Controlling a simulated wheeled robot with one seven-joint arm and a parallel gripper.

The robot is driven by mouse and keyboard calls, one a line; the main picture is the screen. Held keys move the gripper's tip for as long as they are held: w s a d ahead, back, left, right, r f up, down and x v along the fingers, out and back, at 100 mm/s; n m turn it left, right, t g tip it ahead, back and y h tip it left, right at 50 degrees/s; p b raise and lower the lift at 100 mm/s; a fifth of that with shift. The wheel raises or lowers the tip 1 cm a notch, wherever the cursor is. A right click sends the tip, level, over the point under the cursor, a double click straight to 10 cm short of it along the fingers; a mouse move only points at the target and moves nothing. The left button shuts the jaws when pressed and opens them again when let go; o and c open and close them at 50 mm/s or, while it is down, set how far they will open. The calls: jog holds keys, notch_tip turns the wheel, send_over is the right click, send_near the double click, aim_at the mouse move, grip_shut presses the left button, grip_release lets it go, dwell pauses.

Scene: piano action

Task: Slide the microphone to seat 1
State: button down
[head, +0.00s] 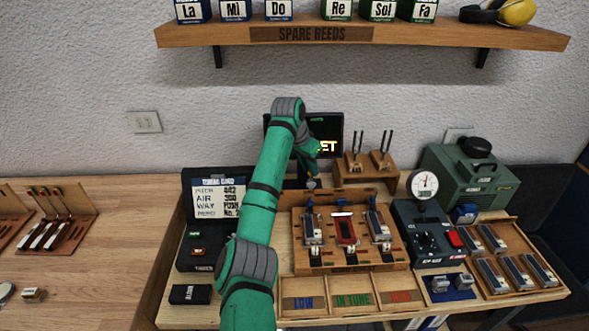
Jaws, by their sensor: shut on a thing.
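My gripper (312,178) is at the back left of the wooden reed fixture (350,261), small and partly hidden by my own arm. It is shut on a small grey piece at the fixture's back edge, which looks like the microphone (311,184). The fixture holds three units side by side: a left one (312,232), a middle one with a red face (346,230) and a right one (379,227). The gripped piece is behind the left unit. Seat numbers are too small to read.
A dark screen (328,130) stands behind my wrist. A stand with two forked tools (366,170) is to its right. A gauge box (430,235) and a reed tray (510,270) are right of the fixture. Bins labelled LOW (304,302) and IN TUNE (352,299) lie in front.

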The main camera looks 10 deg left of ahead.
jog(key=shift+s+a, duration=0.2)
jog(key=shift+a, duration=0.1)
jog(key=c, duration=1.6)
grip_release()
jog(key=shift+a, duration=0.1)
jog(key=v, duration=1)
jog(key=shift+s+r, duration=0.15)
jog(key=shift+r, duration=0.25)
jog(key=shift+a, duration=0.1)
